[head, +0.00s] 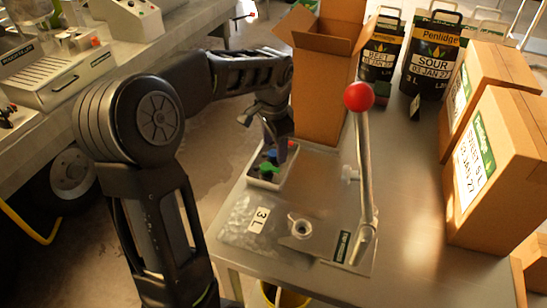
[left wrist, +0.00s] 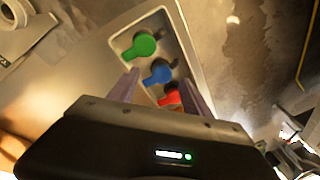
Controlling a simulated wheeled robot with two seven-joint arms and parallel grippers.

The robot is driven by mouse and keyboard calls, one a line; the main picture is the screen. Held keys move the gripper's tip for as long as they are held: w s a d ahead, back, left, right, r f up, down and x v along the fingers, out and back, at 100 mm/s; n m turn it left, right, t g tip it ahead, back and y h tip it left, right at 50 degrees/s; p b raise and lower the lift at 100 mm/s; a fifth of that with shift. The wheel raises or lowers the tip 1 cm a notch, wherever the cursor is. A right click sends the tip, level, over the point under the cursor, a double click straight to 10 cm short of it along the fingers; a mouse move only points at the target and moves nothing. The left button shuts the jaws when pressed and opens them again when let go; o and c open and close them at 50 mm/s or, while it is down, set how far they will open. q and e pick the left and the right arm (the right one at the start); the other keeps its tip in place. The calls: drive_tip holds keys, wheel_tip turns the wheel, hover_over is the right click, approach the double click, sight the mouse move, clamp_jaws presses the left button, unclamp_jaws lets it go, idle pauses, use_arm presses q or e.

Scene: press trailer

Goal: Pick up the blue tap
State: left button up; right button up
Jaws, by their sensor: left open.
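The blue tap (left wrist: 158,74) lies in a light tray (left wrist: 180,25) between a green tap (left wrist: 143,45) and a red tap (left wrist: 170,99). In the head view the blue tap (head: 272,153) shows small in the tray (head: 262,184), behind the green tap (head: 266,169). My left gripper (head: 274,140) is over the tray's far end. In the left wrist view its open fingers (left wrist: 158,88) stand on either side of the blue and red taps, with nothing held. The gripper body hides part of the tray's near end. My right gripper is not in view.
A lever with a red knob (head: 358,97) rises beside the tray on a metal plate. An open cardboard box (head: 322,95) stands just behind the gripper. Black pouches (head: 430,60) and closed boxes (head: 490,165) fill the right side. A bare table strip lies between.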

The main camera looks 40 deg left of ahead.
sight(274, 153)
use_arm(q)
drive_tip(key=f, duration=0.4)
drive_tip(key=shift+w+a+f+p, duration=0.15)
drive_tip(key=shift+w+a+p, duration=0.15)
drive_tip(key=shift+a+p, duration=0.05)
clamp_jaws()
idle(0.6)
